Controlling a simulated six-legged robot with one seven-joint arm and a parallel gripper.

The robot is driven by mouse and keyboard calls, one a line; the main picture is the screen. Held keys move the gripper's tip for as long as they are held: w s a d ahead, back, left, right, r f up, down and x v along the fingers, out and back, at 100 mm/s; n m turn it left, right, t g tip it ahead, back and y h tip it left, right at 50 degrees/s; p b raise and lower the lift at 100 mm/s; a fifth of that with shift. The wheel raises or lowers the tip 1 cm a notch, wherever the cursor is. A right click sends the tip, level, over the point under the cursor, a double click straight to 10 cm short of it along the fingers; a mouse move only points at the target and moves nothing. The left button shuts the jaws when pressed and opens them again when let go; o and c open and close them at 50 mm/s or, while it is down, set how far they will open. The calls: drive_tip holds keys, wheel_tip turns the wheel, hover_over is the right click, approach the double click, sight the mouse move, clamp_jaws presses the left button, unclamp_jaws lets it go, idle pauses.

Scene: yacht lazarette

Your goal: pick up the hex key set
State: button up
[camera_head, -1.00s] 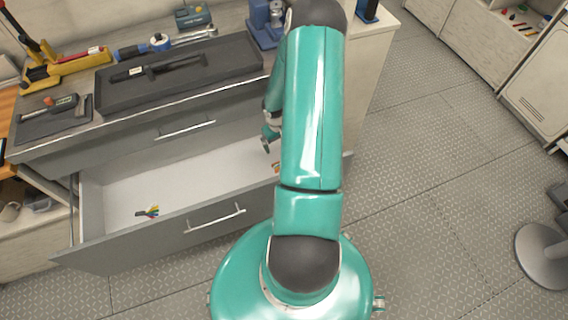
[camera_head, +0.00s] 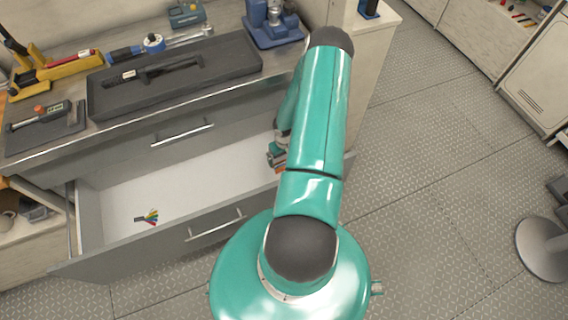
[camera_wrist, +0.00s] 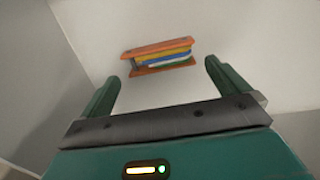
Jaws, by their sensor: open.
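An orange-sided bundle with yellow, blue, white and green layers (camera_wrist: 160,55) lies on the white drawer floor. It looks like a folding hex key set. In the head view a bit of its orange (camera_head: 279,168) shows at the drawer's right end, mostly hidden by my arm. My gripper (camera_wrist: 162,73) is open and empty, its fingers spread below either side of the bundle in the wrist view, apart from it. A small fan of coloured pieces with a dark grip (camera_head: 148,217) lies at the drawer's left; I cannot tell for sure which one is the set.
The open drawer (camera_head: 105,225) has grey walls close to my gripper; its middle floor is bare. The worktop above holds a black tray (camera_head: 105,98), a blue tool stand (camera_head: 272,35) and several tools. A round metal base (camera_head: 541,250) stands on the floor at right.

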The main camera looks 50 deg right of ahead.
wheel_tip(320, 180, down, 4)
drive_tip(key=shift+s+f, duration=0.15)
drive_tip(key=shift+f, duration=0.05)
drive_tip(key=shift+c, duration=0.4)
drive_tip(key=c, duration=0.6)
drive_tip(key=shift+r, duration=0.1)
drive_tip(key=shift+c, duration=0.2)
